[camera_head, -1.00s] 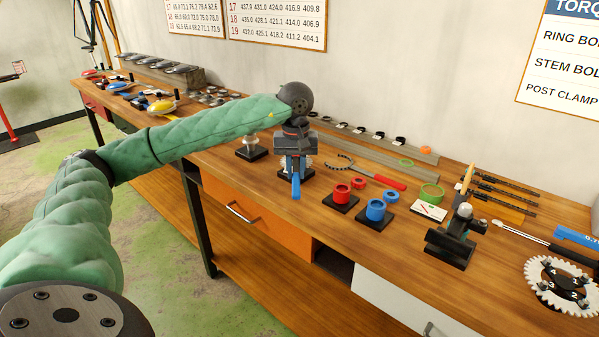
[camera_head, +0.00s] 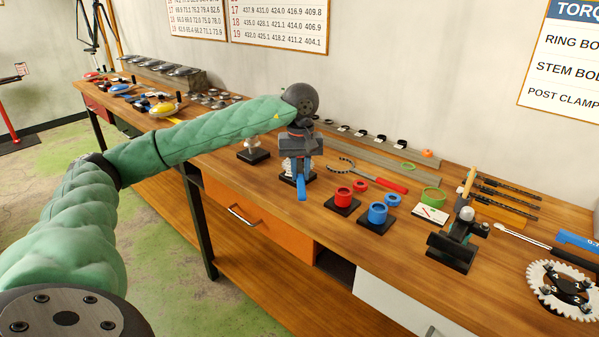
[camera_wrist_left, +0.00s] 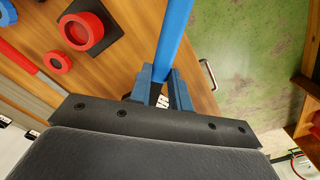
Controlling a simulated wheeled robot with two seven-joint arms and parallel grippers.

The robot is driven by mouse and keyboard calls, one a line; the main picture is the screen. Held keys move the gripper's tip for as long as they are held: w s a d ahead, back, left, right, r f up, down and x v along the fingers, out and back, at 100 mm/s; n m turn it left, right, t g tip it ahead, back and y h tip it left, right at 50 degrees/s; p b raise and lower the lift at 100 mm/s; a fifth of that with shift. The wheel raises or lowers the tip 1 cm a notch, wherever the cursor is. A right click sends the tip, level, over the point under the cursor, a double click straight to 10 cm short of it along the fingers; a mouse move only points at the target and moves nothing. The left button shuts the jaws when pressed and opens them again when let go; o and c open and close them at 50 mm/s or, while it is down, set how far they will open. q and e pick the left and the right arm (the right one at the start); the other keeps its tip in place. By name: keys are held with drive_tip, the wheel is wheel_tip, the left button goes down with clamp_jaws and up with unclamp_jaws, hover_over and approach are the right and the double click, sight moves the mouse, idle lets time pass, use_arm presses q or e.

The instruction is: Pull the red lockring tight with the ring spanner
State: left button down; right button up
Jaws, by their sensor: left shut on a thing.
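My left gripper (camera_head: 300,160) is shut on the blue handle of the ring spanner (camera_head: 302,189), over a silver part on a black base (camera_head: 285,177). The handle's free end points toward the front of the bench. In the left wrist view, the blue handle (camera_wrist_left: 175,38) runs up from between the two blue fingers (camera_wrist_left: 160,88). The spanner's ring end is hidden behind the gripper, so I cannot tell how it sits on the lockring. No lockring can be made out under the gripper. My right gripper is not in view.
Right of the gripper are a red ring on a black pad (camera_head: 343,195), a small loose red ring (camera_head: 361,185) and a blue ring on a pad (camera_head: 377,212). A red-handled chain tool (camera_head: 385,185) lies behind them. A black stand (camera_head: 451,250) is farther right. A similar silver stand (camera_head: 253,153) is left.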

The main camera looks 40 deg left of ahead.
sight(301, 175)
use_arm(q)
drive_tip(key=shift+r+p, duration=0.8)
drive_tip(key=shift+r, duration=1.5)
drive_tip(key=shift+d+f, duration=0.1)
drive_tip(key=shift+f, duration=0.1)
drive_tip(key=shift+w+d+f+b, duration=0.1)
drive_tip(key=shift+w+f+b, duration=0.05)
drive_tip(key=shift+f+b, duration=0.3)
drive_tip(key=shift+w+d+f+b, duration=0.1)
drive_tip(key=shift+f+b, duration=0.25)
drive_tip(key=shift+f, duration=0.2)
drive_tip(key=shift+f+b, duration=0.35)
drive_tip(key=shift+b, duration=0.3)
drive_tip(key=shift+f+b, duration=0.8)
drive_tip(key=shift+f, duration=0.2)
idle(0.6)
drive_tip(key=c, duration=2)
unclamp_jaws()
drive_tip(key=shift+c, duration=0.2)
clamp_jaws()
